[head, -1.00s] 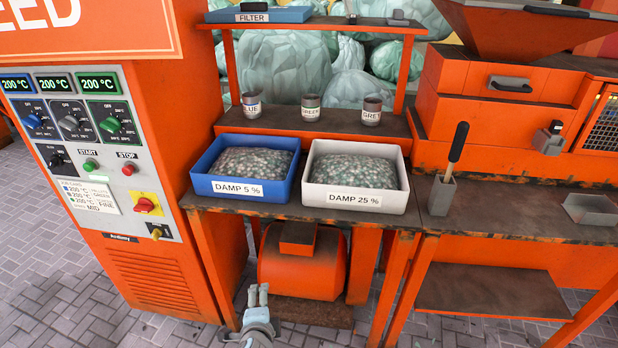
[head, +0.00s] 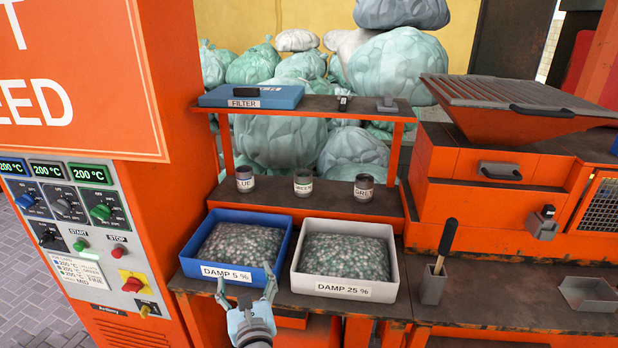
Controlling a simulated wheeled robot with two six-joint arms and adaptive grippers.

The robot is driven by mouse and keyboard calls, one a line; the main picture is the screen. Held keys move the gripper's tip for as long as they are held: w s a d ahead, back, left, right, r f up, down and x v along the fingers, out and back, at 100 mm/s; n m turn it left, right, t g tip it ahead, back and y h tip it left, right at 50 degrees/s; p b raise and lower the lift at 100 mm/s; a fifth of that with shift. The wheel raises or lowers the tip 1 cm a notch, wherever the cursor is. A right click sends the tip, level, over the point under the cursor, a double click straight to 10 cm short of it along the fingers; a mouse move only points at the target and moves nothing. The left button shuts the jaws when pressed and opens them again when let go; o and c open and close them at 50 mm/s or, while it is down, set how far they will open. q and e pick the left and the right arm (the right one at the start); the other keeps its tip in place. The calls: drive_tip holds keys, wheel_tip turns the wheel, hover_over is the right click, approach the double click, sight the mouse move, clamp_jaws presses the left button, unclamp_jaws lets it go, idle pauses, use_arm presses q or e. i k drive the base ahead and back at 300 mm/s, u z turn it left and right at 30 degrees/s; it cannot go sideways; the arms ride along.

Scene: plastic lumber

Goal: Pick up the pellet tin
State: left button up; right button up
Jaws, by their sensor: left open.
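Three small dark tins stand upright in a row on the orange step behind the trays: the BLUE tin (head: 245,180), the GREEN tin (head: 303,182) and the GREY tin (head: 364,187). Their labels are white. My left gripper (head: 245,279) is open and empty, its fingers spread in front of the blue tray's DAMP 5 % label. It is well in front of and below the tins, apart from them. I cannot tell whether it touches the tray. My right gripper is out of view.
The blue tray (head: 190,247) and the white DAMP 25 % tray (head: 394,262), both full of pellets, stand between my gripper and the tins. A shelf (head: 325,107) with a blue filter box (head: 252,96) overhangs behind the tins. A scoop holder (head: 432,287) stands right.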

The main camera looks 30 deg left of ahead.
sight(303, 180)
drive_tip(key=i, duration=1.2)
